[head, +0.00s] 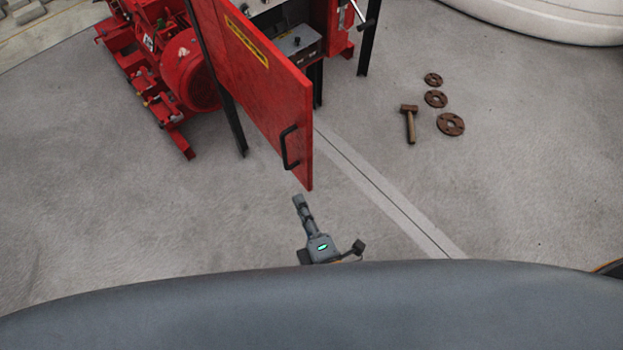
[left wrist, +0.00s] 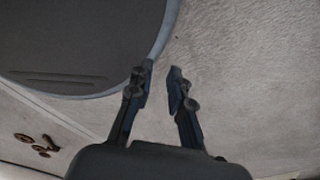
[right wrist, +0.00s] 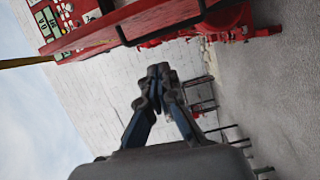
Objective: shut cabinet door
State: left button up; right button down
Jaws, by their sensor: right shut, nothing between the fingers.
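The red cabinet door (head: 265,90) stands swung open in the head view, with a yellow label and a black bar handle (head: 289,148) near its free edge. The red cabinet (head: 340,30) is behind it, its inside partly hidden by the door. My right gripper (head: 298,200) is just below the door's lower free corner in the picture, apart from the handle. In the right wrist view its fingertips (right wrist: 159,72) are together and empty, with red cabinet parts beyond. My left gripper (left wrist: 161,70) shows only in the left wrist view, its fingers apart and empty above the floor.
A red pump set (head: 170,75) stands left of the door. A hammer (head: 410,124) and rusty flanges (head: 450,124) lie on the floor at right. A large white rounded object (head: 550,15) is at the top right. The floor around my right gripper is clear.

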jog(key=r, duration=0.1)
pick_arm(q)
jog(key=shift+w+a+r+p, duration=0.2)
jog(key=shift+w+r+p, duration=0.1)
jog(key=shift+r+p, duration=0.45)
pick_arm(e)
send_over(301, 157)
jog(key=s, duration=0.4)
jog(key=shift+w, duration=0.1)
